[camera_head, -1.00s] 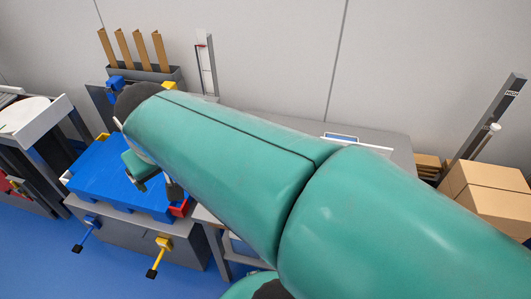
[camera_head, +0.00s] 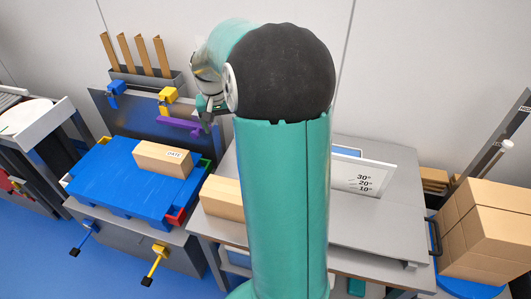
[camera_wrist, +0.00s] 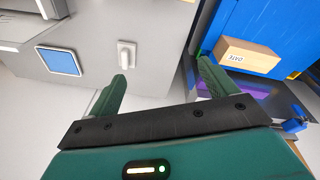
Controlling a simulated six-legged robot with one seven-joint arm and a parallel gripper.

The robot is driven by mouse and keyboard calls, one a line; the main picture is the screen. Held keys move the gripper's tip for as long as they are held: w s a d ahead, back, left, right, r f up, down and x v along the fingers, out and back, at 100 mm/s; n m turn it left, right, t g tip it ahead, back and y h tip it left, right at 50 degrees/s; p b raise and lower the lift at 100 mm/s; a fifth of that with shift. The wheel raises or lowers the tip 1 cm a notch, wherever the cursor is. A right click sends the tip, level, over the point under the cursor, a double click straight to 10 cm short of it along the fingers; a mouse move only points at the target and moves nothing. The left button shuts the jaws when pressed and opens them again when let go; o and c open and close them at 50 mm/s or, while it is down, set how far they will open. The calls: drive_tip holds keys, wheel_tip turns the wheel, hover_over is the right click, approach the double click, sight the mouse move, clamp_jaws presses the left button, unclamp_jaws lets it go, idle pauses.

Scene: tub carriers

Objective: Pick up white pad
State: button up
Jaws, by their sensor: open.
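A small white piece (camera_wrist: 126,55) lies on the grey bench in the wrist view, just beyond the tip of my left-hand finger; it looks like the white pad, but I cannot be sure. In the head view my arm hides that spot. My gripper (camera_wrist: 162,70) is open, with nothing between its green fingers. In the head view my gripper (camera_head: 208,105) is partly seen, raised left of my dark arm joint and near the purple piece (camera_head: 180,124).
A carton marked DATE (camera_head: 166,160) lies on the blue tub lid (camera_head: 105,180). Another carton (camera_head: 221,198) sits on the grey bench's (camera_head: 375,225) left edge. A white angle plate (camera_head: 362,178) stands on the bench. Stacked cartons (camera_head: 485,230) are at right.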

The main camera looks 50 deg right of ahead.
drive_tip(key=s+d+f+m+y, duration=0.1)
drive_tip(key=s+d+f+m, duration=0.1)
drive_tip(key=d+f, duration=0.6)
drive_tip(key=s+d+f+m+y, duration=0.1)
drive_tip(key=s+d+f+m, duration=0.3)
drive_tip(key=d, duration=0.6)
drive_tip(key=shift+n+g, duration=0.3)
drive_tip(key=shift+n, duration=0.3)
drive_tip(key=f, duration=0.3)
drive_tip(key=w+f, duration=0.1)
drive_tip(key=f, duration=0.5)
drive_tip(key=shift+w+f, duration=0.1)
drive_tip(key=shift+w, duration=0.3)
drive_tip(key=f, duration=0.5)
drive_tip(key=shift+w+d+f, duration=0.15)
drive_tip(key=shift+w+f, duration=0.05)
drive_tip(key=shift+f, duration=0.15)
drive_tip(key=shift+c, duration=0.3)
drive_tip(key=c, duration=1.1)
